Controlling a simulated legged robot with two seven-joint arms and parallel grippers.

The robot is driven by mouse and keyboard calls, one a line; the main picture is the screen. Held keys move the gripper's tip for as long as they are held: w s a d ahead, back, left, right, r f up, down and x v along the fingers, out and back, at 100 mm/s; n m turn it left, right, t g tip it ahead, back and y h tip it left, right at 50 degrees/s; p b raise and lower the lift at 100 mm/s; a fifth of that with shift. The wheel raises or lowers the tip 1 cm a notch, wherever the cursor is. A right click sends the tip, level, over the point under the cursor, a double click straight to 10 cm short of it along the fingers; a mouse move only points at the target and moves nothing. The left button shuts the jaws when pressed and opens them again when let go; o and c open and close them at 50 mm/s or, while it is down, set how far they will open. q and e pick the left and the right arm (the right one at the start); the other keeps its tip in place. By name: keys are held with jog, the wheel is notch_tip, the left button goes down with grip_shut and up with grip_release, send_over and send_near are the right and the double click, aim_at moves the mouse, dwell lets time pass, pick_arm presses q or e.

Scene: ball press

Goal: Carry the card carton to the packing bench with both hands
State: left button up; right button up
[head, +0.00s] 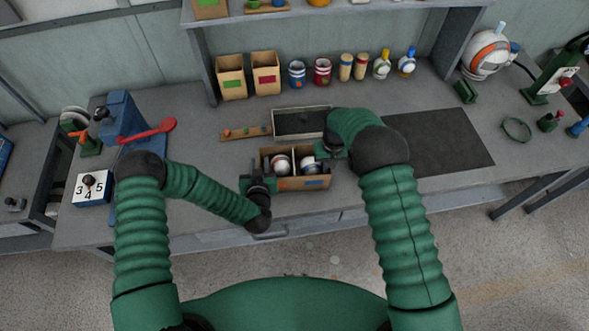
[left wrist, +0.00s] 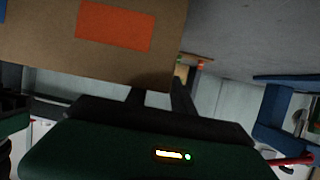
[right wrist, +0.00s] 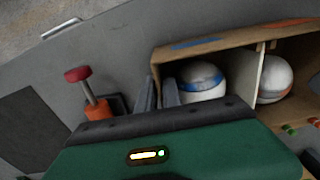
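The card carton (head: 312,184) is an open brown box on the front of the grey bench, with a divider and a white ball-like item in each of two compartments. It also shows in the right wrist view (right wrist: 205,44). My left gripper (head: 262,184) is at its left end; in the left wrist view the fingers (left wrist: 160,92) stand apart by the carton wall with the orange patch (left wrist: 115,25). My right gripper (head: 328,151) is at the right end; its fingers (right wrist: 160,92) are close together astride the end wall. Nothing identifies the packing bench.
A dark tray (head: 300,122) lies behind the carton, with a small wooden strip (head: 245,132) to its left. A dark mat (head: 435,140) lies to the right. A blue press with a red lever (head: 150,130) and a number block (head: 91,188) stand left.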

pick_arm(q)
jog(key=shift+w+a+f, duration=0.2)
jog(key=shift+w+a, duration=0.05)
jog(key=shift+w, duration=0.1)
jog(key=shift+d, duration=0.15)
grip_shut()
jog(key=shift+r, duration=0.1)
dwell(1.2)
